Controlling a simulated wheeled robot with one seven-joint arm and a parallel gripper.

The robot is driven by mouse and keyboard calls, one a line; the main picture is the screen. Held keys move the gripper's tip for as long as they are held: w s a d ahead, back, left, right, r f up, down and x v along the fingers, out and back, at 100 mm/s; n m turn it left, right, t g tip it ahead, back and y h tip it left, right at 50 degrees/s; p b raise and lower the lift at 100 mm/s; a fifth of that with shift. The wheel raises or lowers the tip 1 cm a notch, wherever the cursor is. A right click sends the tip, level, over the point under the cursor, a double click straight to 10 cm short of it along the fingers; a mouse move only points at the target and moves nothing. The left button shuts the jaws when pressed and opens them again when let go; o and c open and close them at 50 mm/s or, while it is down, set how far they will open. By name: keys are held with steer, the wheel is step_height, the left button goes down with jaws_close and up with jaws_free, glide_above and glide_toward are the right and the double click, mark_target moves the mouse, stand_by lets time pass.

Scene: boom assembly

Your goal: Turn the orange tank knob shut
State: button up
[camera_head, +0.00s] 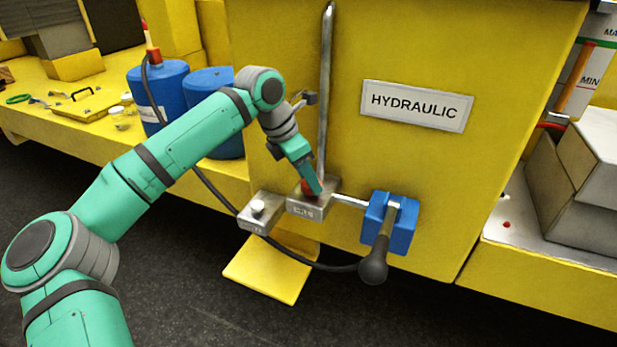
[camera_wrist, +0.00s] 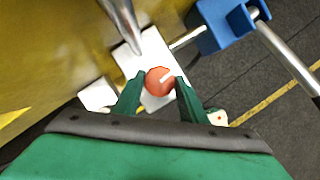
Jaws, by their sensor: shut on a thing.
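The fingers are shut on the knob from both sides. In the head view my gripper (camera_head: 312,188) reaches down to the grey block (camera_head: 308,208), and only a small part of the knob (camera_head: 306,187) shows there, the rest hidden by the fingers.
A vertical metal pipe (camera_head: 326,90) rises just behind the knob. A blue block (camera_head: 404,232) with a black-ended lever (camera_head: 373,266) stands to the right. A second grey block (camera_head: 257,212) is at the left. The yellow tank wall (camera_head: 480,60) carries a HYDRAULIC sign (camera_head: 416,106).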

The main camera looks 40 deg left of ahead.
steer(key=shift+a+m, duration=0.1)
steer(key=shift+m, duration=0.5)
steer(key=o, duration=1.1)
steer(key=shift+c, duration=0.2)
steer(key=v, duration=1)
steer(key=shift+a+r, duration=0.25)
steer(key=shift+r, duration=0.15)
steer(key=shift+w, duration=0.1)
